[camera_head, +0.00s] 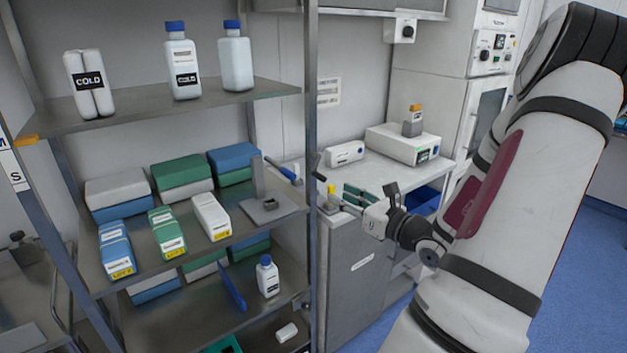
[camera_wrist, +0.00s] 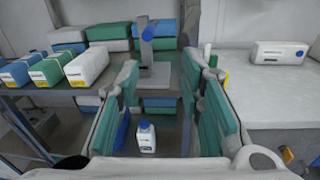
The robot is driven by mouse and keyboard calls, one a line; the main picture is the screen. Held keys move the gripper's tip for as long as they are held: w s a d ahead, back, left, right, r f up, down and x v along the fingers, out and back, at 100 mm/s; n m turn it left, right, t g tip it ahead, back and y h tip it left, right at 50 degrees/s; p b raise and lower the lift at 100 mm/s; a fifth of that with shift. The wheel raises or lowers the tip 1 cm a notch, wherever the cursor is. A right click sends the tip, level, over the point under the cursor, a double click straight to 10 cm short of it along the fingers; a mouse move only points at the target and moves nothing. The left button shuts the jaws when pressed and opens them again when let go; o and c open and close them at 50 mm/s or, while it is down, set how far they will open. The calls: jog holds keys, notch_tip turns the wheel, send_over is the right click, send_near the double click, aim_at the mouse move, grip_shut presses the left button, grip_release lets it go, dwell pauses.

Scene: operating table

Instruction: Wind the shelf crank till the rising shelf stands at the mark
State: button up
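My gripper (camera_head: 357,196) is open and empty, right of the rack's front post. In the wrist view its green-padded fingers (camera_wrist: 163,105) stand well apart. A grey stand with an upright post (camera_head: 257,178) sits on the middle shelf (camera_head: 185,258). A blue-gripped lever (camera_head: 284,173) beside it looks like the crank, but I cannot be sure. In the wrist view a blue-topped post (camera_wrist: 147,38) stands ahead, beyond the fingertips. The upper shelf (camera_head: 130,112) has an orange tab (camera_head: 26,140) at its left corner, beside a white strip lettered M and S (camera_head: 12,170).
The upper shelf holds COLD-labelled containers (camera_head: 185,78). The middle shelf carries several boxes (camera_head: 120,190) and packs. A white bottle (camera_head: 268,280) stands below. The rack's metal post (camera_head: 311,110) rises left of my gripper. A counter (camera_head: 375,177) with instruments lies behind it.

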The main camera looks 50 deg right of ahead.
aim_at(325, 180)
jog(key=shift+m+h, duration=0.8)
jog(key=shift+m, duration=0.1)
jog(key=d+x, duration=0.1)
jog(key=x, duration=0.7)
jog(key=d+x, duration=0.1)
jog(key=x, duration=0.4)
jog(key=shift+s+d+f, duration=0.3)
jog(key=shift+s+f, duration=0.05)
jog(key=shift+f, duration=0.05)
grip_shut()
